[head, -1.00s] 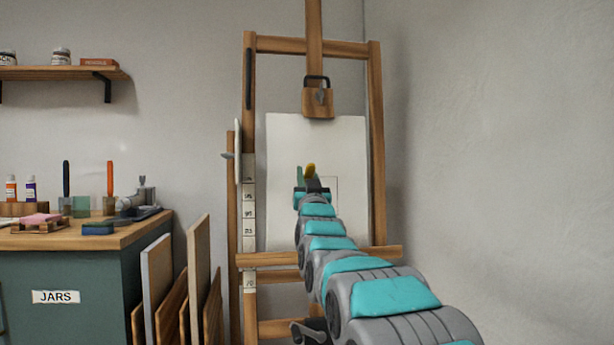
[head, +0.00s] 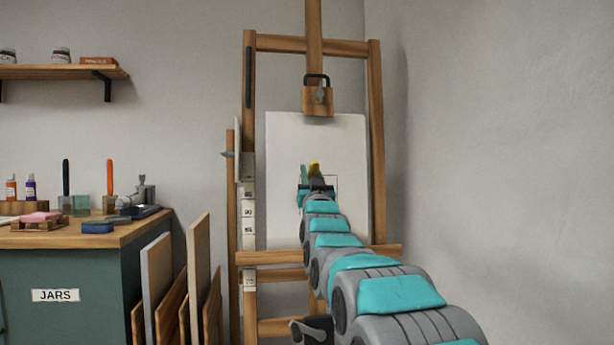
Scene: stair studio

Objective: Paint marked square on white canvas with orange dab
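The white canvas (head: 286,150) stands upright on the wooden easel (head: 376,130). A thin dark outline of the marked square (head: 337,185) shows on it, mostly hidden behind my arm. My gripper (head: 311,174) is in front of the canvas, over the square's upper left. A small yellow-orange piece (head: 314,166) and a green piece (head: 303,173) show at its tip. They are too small to tell whether they are fingers or a held dab, or whether anything touches the canvas. An orange-handled tool (head: 110,174) stands in a jar on the bench. No orange paint is visible on the canvas.
The bench (head: 90,240), labelled JARS, stands at left with a dark-handled tool (head: 66,177), paint bottles and a blue block (head: 97,227). Boards (head: 197,260) lean between bench and easel. A padlock-like clamp (head: 317,99) sits at the canvas top. A bare wall is at right.

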